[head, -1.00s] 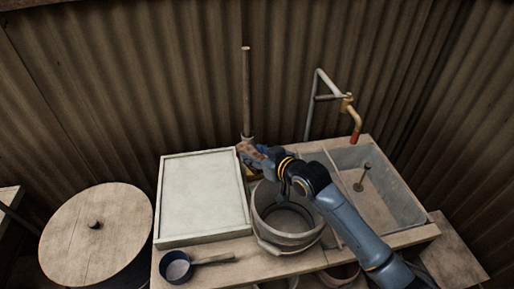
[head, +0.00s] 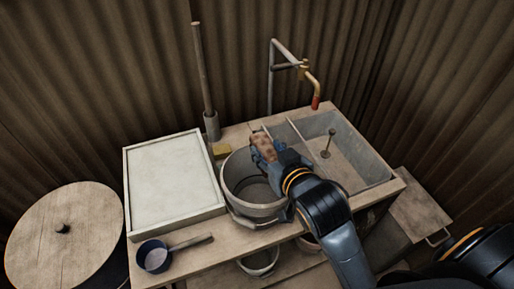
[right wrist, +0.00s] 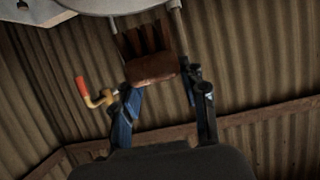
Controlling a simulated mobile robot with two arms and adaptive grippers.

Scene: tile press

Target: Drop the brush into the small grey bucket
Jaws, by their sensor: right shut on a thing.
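My right gripper (head: 264,150) is shut on the brush (head: 262,144), whose brown back shows above the fingers. In the right wrist view the brush (right wrist: 152,68) sits between the two fingers, its dark bristles pointing away. A grey bucket (head: 232,187) stands on the counter, open at the top. The gripper and brush appear over its back right rim, near the sink; their height above it is hard to judge. A smaller grey bucket (head: 260,263) stands on the lower shelf, partly hidden by the counter. My left gripper is not in view.
A framed pale board (head: 172,185) lies left of the counter bucket. A blue-rimmed dipper (head: 156,257) lies at the front edge. The sink (head: 352,170) and tap (head: 304,68) are at right.

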